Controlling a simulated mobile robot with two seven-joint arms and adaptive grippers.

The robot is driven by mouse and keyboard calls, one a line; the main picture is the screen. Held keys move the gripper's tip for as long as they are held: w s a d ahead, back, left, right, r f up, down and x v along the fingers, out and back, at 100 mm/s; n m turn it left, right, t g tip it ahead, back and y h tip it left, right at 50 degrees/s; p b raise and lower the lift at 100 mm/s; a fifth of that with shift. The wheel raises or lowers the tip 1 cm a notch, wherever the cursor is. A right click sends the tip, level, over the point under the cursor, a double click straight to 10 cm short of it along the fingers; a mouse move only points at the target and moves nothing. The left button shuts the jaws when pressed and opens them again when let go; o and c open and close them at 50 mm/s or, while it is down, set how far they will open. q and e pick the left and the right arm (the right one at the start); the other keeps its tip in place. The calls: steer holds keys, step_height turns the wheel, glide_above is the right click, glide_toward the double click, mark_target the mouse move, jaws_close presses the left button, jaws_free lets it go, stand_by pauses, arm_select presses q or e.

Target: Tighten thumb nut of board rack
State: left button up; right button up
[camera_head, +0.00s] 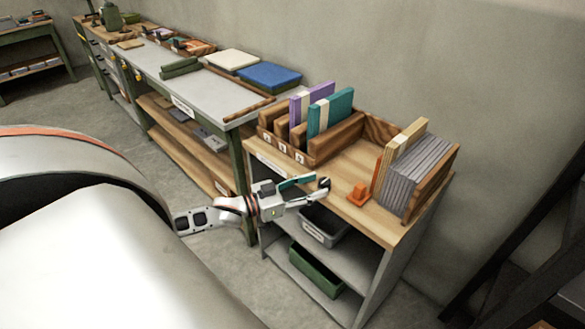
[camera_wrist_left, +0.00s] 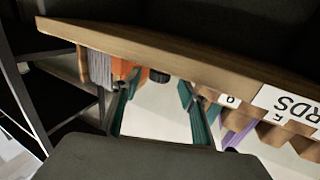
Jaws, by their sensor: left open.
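The board rack is on the wooden top of a low shelf unit (camera_head: 342,172). It has a wooden slotted holder (camera_head: 316,154) with purple and teal boards, and a row of grey boards (camera_head: 413,178) to its right. A small dark round knob, apparently the thumb nut, shows in the left wrist view (camera_wrist_left: 158,76) between the fingertips and beyond them. In the head view a dark spot (camera_head: 324,183) is at the gripper's tip; I cannot tell whether it is the nut or a fingertip. My left gripper (camera_head: 308,188) is open at the top's front edge. Contact is unclear.
An orange block (camera_head: 359,195) stands on the top, right of my gripper. A grey bin (camera_head: 325,226) and a green bin (camera_head: 314,270) sit on the shelves below. A long grey bench (camera_head: 205,92) with stacked boards adjoins on the left.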

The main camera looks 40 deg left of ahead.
arm_select(q)
steer(key=v, duration=0.8)
stand_by(0.4)
steer(key=s+d+f+g+y, duration=0.2)
steer(key=s+d+f+g, duration=0.1)
steer(key=s+d+f, duration=0.4)
steer(key=s+d+f+g+y, duration=0.2)
steer(key=s+d+f, duration=0.5)
steer(key=d+f, duration=0.4)
steer(key=d+y, duration=0.1)
steer(key=d, duration=0.3)
steer(key=shift+s+f+n+g, duration=0.15)
steer(key=shift+s+n+g, duration=0.15)
steer(key=shift+s+g, duration=0.1)
